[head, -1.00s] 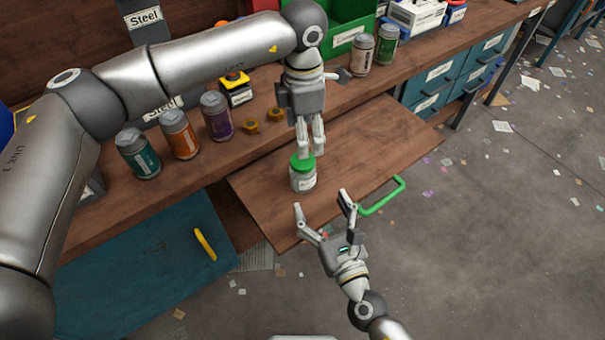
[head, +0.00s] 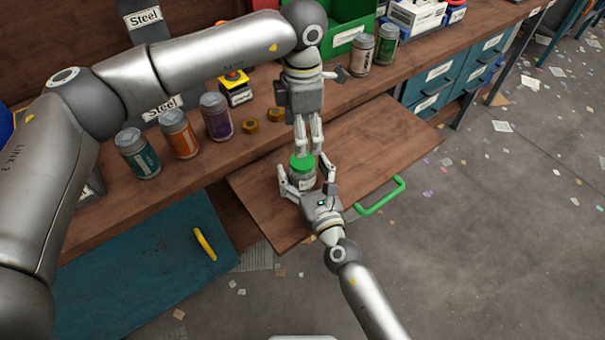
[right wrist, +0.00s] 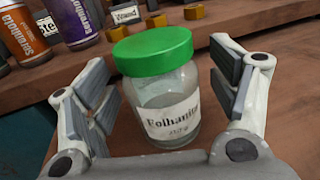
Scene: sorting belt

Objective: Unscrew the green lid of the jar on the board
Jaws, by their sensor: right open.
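The glass jar (right wrist: 168,108) with a white label stands upright on the wooden pull-out board (head: 375,140). Its green lid (right wrist: 152,50) is on top; the lid also shows in the head view (head: 302,161). My right gripper (head: 306,185) is open around the jar body, one finger on each side. In the right wrist view a gap shows between the jar and the fingers. My left gripper (head: 308,150) points down just above the lid; whether its fingers are spread or closed is unclear. The left gripper does not show in the right wrist view.
Teal (head: 138,155), orange (head: 180,135) and purple (head: 216,117) cans stand on the bench left of the board. Brass nuts (head: 250,126) lie behind. A green handle (head: 380,196) is on the board's front edge. The board's right part is clear.

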